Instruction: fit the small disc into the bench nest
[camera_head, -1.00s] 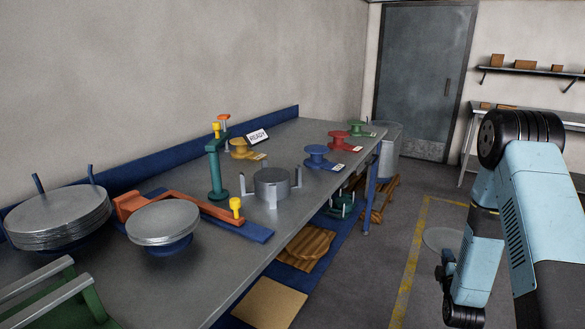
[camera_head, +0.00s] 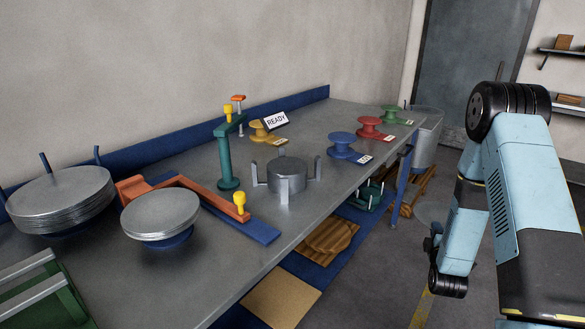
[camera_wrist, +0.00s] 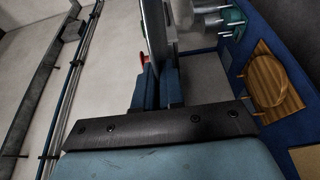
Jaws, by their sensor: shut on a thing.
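A thin grey disc (camera_head: 430,212) shows low beside my arm in the head view, partly hidden by it. In the wrist view the disc (camera_wrist: 156,35) stands edge-on between the blue fingers of my gripper (camera_wrist: 158,78), which is shut on it. In the head view my gripper is mostly hidden behind my arm. The likely bench nest (camera_head: 288,174), a round grey metal block ringed by upright posts, stands on the bench near its front edge. The disc is to the right of the nest, past the bench's front edge.
The grey bench (camera_head: 240,265) holds a stack of large discs (camera_head: 62,196), a smaller stack (camera_head: 160,212), a green post (camera_head: 226,160), an orange bar (camera_head: 190,193), and yellow, blue (camera_head: 342,143), red and green spools. A READY sign (camera_head: 276,121) stands behind. Wooden pieces (camera_head: 331,236) lie below.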

